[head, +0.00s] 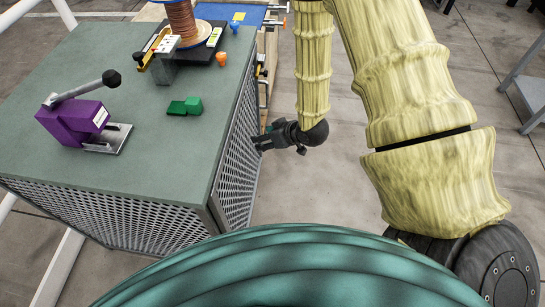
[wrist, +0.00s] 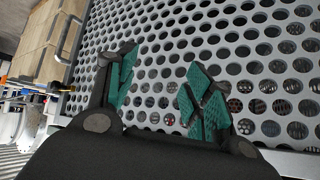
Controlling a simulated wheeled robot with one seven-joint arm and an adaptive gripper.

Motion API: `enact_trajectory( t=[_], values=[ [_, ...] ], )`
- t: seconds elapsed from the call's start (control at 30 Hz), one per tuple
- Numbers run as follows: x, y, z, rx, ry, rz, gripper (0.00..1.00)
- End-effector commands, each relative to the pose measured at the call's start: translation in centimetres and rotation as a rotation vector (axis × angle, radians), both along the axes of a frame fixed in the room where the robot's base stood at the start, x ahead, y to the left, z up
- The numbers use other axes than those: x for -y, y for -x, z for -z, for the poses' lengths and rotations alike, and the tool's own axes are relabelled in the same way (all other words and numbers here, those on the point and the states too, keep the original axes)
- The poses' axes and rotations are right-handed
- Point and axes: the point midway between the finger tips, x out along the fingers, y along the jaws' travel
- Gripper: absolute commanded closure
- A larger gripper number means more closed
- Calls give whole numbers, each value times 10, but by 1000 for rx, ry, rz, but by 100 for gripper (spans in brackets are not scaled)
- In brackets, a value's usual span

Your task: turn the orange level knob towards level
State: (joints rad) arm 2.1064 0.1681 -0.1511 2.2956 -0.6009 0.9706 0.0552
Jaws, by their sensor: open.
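A small orange knob (head: 221,58) stands at the near right corner of the black base (head: 190,50) under the copper spool (head: 181,20). No knob shows there.
A yellow-handled part (head: 152,48) sits by the spool. Open floor (head: 300,185) lies right of the bench. Wooden boxes (wrist: 35,45) show in the wrist view.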

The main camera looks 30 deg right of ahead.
Motion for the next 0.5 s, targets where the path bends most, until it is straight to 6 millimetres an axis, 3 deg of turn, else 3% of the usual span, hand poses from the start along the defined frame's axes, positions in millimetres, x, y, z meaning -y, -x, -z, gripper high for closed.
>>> enact_trajectory(
  t=[0.2,0.5],
  values=[
    [-2,17,24,-51,10,24,49],
    [-2,30,39,-89,19,45,49]
  ],
)
